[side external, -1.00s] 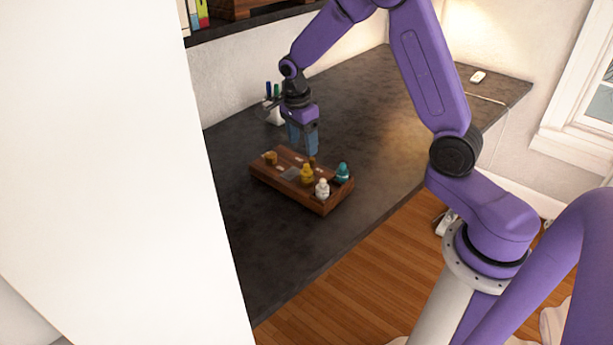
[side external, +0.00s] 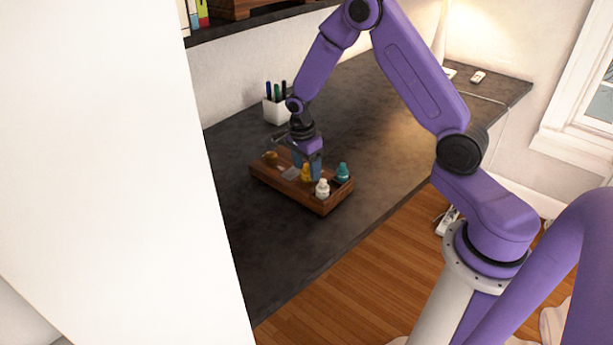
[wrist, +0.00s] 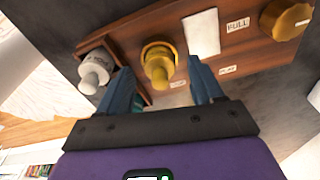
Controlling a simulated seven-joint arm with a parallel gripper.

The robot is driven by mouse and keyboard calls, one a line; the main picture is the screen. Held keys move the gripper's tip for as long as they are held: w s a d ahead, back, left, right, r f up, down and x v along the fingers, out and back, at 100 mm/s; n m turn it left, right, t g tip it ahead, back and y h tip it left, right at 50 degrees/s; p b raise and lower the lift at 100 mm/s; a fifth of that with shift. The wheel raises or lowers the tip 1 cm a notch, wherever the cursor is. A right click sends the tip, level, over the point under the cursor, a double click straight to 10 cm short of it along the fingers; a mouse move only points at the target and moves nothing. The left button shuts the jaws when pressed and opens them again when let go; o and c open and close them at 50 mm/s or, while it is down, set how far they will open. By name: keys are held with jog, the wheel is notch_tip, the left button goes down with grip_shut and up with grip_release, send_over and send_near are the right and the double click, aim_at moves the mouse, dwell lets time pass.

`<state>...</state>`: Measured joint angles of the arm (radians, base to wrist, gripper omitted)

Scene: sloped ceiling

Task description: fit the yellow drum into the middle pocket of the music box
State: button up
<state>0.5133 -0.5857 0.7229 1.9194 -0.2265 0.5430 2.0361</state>
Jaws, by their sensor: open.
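The wooden music box (side external: 277,186) sits on the dark desk. The yellow drum (wrist: 158,66), with a round knob on top, stands upright at the box; it also shows in the side view (side external: 305,174), partly covered by my gripper. I cannot tell whether it is seated in a pocket. My gripper (wrist: 160,72) is open and low over the box, with one finger on each side of the yellow drum and visible gaps in the wrist view. A white drum (side external: 322,188) and a teal drum (side external: 343,171) stand at the box's right end.
A gold knob (wrist: 284,20) and a pale panel (wrist: 201,32) are on the box, past my right finger in the wrist view. A white pen cup (side external: 275,111) stands behind the box. The desk (side external: 380,130) to the right is clear.

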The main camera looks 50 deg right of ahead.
jog(key=shift+c, duration=0.3)
jog(key=c, duration=1.1)
jog(key=shift+r, duration=0.1)
jog(key=shift+r, duration=0.8)
jog(key=s+r, duration=0.5)
jog(key=r, duration=0.2)
jog(key=s+r, duration=0.4)
jog(key=s, duration=1.1)
jog(key=shift+s+a+r, duration=0.2)
jog(key=shift+s+a, duration=0.15)
jog(key=shift+s, duration=0.05)
